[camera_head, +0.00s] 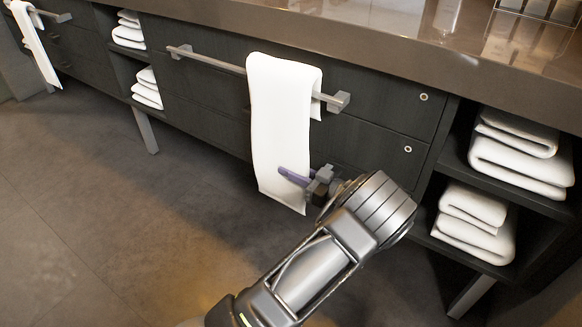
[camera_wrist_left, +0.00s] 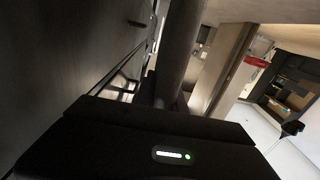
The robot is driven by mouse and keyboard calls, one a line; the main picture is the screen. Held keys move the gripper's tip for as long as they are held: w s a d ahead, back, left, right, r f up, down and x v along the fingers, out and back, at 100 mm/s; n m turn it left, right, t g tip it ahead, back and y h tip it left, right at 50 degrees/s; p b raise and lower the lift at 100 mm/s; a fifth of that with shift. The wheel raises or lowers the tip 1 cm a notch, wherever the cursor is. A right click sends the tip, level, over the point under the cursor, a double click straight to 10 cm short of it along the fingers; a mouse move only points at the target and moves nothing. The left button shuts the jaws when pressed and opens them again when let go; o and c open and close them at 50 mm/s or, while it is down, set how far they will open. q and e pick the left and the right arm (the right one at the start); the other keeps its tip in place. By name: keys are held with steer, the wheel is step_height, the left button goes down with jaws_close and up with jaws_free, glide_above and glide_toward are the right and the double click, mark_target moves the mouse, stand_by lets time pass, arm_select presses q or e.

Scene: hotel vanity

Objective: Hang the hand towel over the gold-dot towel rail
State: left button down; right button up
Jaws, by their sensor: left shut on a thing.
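A white hand towel (camera_head: 275,120) hangs over the grey bar of the middle towel rail (camera_head: 210,60), near its right end. Its long front part drops well below the rail, and a short part shows behind the bar at the right. My left gripper (camera_head: 296,178) is at the right edge of the towel's lower front part, shut on the towel. Purple finger parts lie across the cloth. I cannot make out a gold dot on the rail. The left wrist view is dark and does not clearly show the grip. My right gripper is not in view.
The dark drawer fronts stand close behind the rail, under a brown counter (camera_head: 380,50). Folded towels (camera_head: 520,150) fill open shelves at the right and left. Another rail with a white towel (camera_head: 36,45) is at the far left. The floor (camera_head: 90,220) in front is clear.

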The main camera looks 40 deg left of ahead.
arm_select(q)
steer(key=shift+f+b, duration=0.65)
steer(key=shift+f, duration=0.65)
steer(key=c, duration=1.3)
jaws_free()
steer(key=d+p, duration=0.2)
steer(key=d, duration=0.5)
steer(key=shift+w+d, duration=0.1)
steer(key=shift+d, duration=0.3)
